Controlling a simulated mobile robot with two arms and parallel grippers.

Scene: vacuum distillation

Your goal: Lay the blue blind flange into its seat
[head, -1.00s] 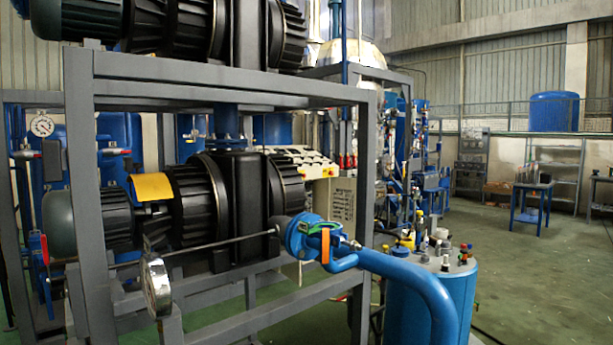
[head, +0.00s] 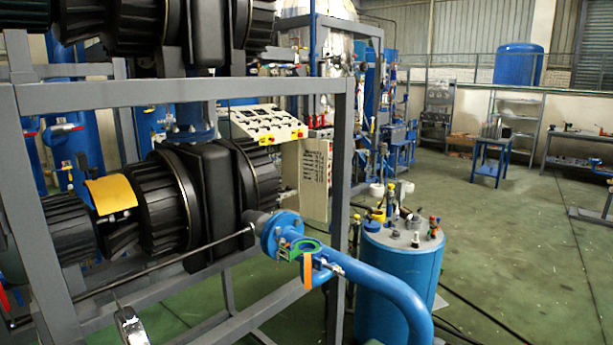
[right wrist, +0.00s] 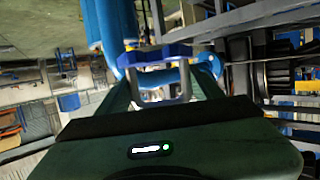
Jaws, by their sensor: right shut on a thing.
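In the right wrist view my right gripper (right wrist: 163,88) is shut on a blue angular piece, which I take to be the blue blind flange (right wrist: 155,54). It lies across the fingertips, and its underside is hidden. In the head view a blue pipe fitting (head: 283,232) ends the pipe beside the pump frame. Blue pipework (right wrist: 121,22) shows beyond the held piece in the right wrist view. Neither gripper shows in the head view.
A grey steel frame (head: 180,95) with black pumps (head: 215,200) fills the left. A blue drum (head: 400,280) with valves on top stands right of the fitting. A blue bent pipe (head: 375,285) runs in front of it. The green floor at right is open.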

